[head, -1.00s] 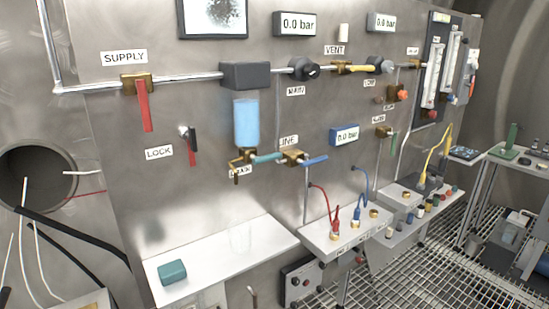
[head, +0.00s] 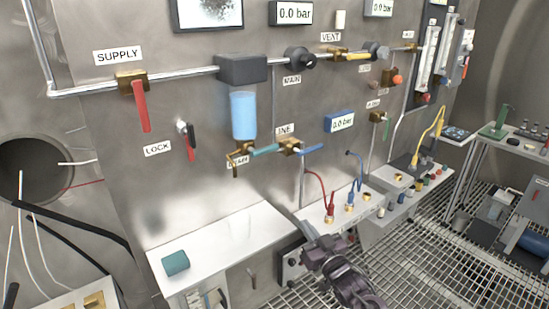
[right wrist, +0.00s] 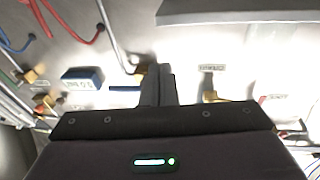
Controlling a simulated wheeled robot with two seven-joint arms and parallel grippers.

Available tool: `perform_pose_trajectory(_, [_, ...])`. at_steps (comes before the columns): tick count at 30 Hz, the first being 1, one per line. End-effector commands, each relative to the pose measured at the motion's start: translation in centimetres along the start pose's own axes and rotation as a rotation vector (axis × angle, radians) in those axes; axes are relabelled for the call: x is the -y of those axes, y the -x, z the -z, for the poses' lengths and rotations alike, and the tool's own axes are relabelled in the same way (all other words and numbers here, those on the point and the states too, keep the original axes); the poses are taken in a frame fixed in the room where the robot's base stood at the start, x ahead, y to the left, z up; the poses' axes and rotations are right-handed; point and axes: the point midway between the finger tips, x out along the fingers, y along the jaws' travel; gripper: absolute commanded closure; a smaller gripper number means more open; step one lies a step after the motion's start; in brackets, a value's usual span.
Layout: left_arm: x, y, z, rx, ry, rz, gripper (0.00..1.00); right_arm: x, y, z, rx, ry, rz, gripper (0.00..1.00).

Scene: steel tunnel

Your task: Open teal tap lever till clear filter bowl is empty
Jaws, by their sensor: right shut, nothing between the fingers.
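The clear filter bowl (head: 243,115) hangs under a dark grey block on the wall panel and looks full of blue liquid. Below it is a brass tap (head: 240,156) with a teal lever (head: 265,149) pointing level to the right. My right gripper (head: 308,230) is low in front of the panel, below and right of the lever and apart from it. In the right wrist view its fingers (right wrist: 159,84) are shut and empty; I cannot make out the teal lever there. My left gripper is out of view.
A blue lever (head: 310,149) sits just right of the teal one. A red supply lever (head: 141,106) hangs at left. A white shelf (head: 205,245) below holds a teal block (head: 176,263) and a faint clear shape. Red and blue cables (head: 321,182) rise near my right gripper.

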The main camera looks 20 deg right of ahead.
Motion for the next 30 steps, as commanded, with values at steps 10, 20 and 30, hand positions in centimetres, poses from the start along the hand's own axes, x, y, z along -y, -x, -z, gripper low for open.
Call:
perform_pose_trajectory(10, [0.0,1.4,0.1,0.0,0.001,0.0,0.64,4.0,-1.4,18.7,-0.35,-0.011,0.157,1.0])
perform_pose_trajectory(20, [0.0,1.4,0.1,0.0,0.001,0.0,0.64,4.5,-1.1,20.5,-0.386,-0.014,0.177,1.0])
perform_pose_trajectory(30, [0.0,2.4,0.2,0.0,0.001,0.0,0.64,4.8,-2.8,21.5,-0.386,-0.013,0.176,1.0])
